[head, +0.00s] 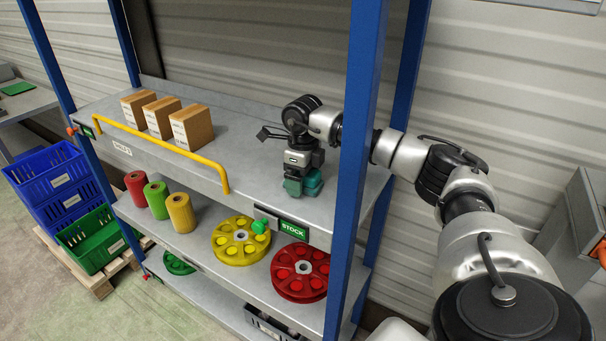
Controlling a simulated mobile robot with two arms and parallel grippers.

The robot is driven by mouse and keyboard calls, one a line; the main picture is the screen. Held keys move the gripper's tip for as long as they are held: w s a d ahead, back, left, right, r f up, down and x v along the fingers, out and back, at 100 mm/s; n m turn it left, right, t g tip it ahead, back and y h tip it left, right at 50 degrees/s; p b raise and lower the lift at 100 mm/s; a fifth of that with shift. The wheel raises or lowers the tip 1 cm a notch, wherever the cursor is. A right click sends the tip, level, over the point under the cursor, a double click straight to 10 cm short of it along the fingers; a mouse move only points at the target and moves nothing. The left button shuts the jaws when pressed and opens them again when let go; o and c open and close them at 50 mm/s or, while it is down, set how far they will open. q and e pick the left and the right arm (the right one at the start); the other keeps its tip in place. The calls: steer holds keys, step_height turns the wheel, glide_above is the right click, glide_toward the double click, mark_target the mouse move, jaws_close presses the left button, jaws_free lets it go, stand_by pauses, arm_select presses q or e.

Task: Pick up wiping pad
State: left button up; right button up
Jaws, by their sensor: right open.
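My right gripper (303,187) is open over the right part of the shelf unit's top board (245,150), pointing down, close to or at its surface. Teal blocks show at its lower end. I cannot tell whether they are its fingertips or a wiping pad between or under them. No other wiping pad can be made out on the top board; part of the board is hidden behind the gripper and the blue post. My left gripper is not in view.
Several cardboard boxes (158,118) stand on the top board behind a yellow rail (165,147). Blue posts (357,150) frame the shelf. Coloured rolls (157,200) and reels (240,241) fill the lower shelf. Crates (47,172) stand at left. The board's middle is clear.

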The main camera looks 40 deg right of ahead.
steer(key=shift+s+f, duration=0.1)
steer(key=shift+f, duration=0.25)
steer(key=shift+c, duration=0.4)
steer(key=c, duration=0.9)
steer(key=shift+c, duration=0.2)
steer(key=shift+r+b, duration=0.35)
steer(key=shift+r, duration=0.15)
step_height(320, 180, up, 3)
steer(key=shift+f+b, duration=0.2)
steer(key=shift+b, duration=0.4)
steer(key=s+d+r+b, duration=0.3)
steer(key=s+d+r, duration=0.2)
steer(key=s, duration=0.5)
steer(key=shift+s+d+r+b, duration=0.2)
steer(key=shift+r+b, duration=0.1)
steer(key=shift+r, duration=0.95)
